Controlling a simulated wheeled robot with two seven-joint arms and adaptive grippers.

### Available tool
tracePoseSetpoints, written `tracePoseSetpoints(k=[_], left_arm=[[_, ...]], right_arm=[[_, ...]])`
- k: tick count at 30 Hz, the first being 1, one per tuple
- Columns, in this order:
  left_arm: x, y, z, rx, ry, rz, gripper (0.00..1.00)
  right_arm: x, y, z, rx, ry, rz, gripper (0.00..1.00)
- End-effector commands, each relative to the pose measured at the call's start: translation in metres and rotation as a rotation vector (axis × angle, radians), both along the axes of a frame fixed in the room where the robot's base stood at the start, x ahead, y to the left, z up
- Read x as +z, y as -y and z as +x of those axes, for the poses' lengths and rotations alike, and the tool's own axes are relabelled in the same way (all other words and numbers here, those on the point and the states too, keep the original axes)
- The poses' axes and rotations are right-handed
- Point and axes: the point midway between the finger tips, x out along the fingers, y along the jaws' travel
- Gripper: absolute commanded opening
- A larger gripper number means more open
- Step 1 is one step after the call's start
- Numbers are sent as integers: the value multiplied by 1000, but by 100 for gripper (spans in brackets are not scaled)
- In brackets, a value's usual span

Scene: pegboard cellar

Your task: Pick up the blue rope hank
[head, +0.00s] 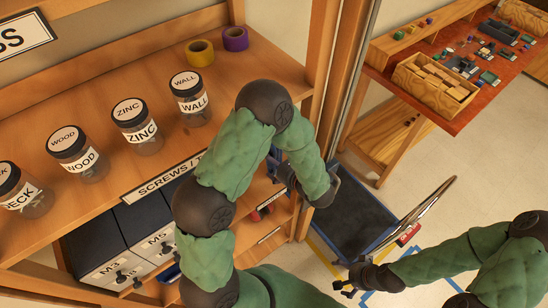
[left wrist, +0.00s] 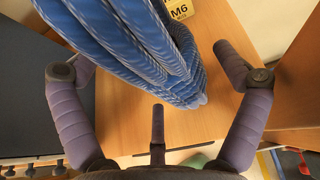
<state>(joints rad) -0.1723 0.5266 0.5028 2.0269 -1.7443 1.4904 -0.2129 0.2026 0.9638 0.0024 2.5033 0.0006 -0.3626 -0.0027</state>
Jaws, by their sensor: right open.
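The blue rope hank (left wrist: 145,45) fills the upper middle of the left wrist view, a thick bundle of strands with its rounded end pointing down right. My left gripper (left wrist: 158,92) has its purple fingers spread wide, one on each side of the hank and one below its end. No finger visibly closes on the hank. In the head view my left arm reaches over the shelving and bends down at its right end; I cannot make out the hank there. My right gripper (head: 347,280) is open and empty, low over the floor at the bottom.
Labelled jars (head: 137,125) and tape rolls (head: 235,38) stand on the wooden shelf, with dark drawers (head: 145,232) below. An upright post (head: 345,60) stands beside my left arm. A dark platform (head: 350,218) lies on the floor. A bench (head: 470,75) with a parts box stands at upper right.

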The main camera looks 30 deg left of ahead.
Motion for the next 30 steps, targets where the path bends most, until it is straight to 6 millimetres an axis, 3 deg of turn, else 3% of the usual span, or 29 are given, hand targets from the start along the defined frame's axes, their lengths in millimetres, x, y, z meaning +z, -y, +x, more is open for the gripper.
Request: tracePoseSetpoints(k=[1, 6, 19, 27, 30], left_arm=[[0, 0, 0, 0, 0, 0, 75], [0, 0, 0, 0, 0, 0, 28], [6, 0, 0, 0, 1, 1, 28], [39, 0, 1, 0, 7, -2, 28], [36, 20, -6, -8, 0, 0, 28]], right_arm=[[0, 0, 0, 0, 0, 0, 99], [0, 0, 0, 0, 0, 0, 99], [1, 0, 0, 0, 0, 0, 99], [8, 0, 0, 0, 0, 0, 99], [7, 0, 0, 0, 0, 0, 99]])
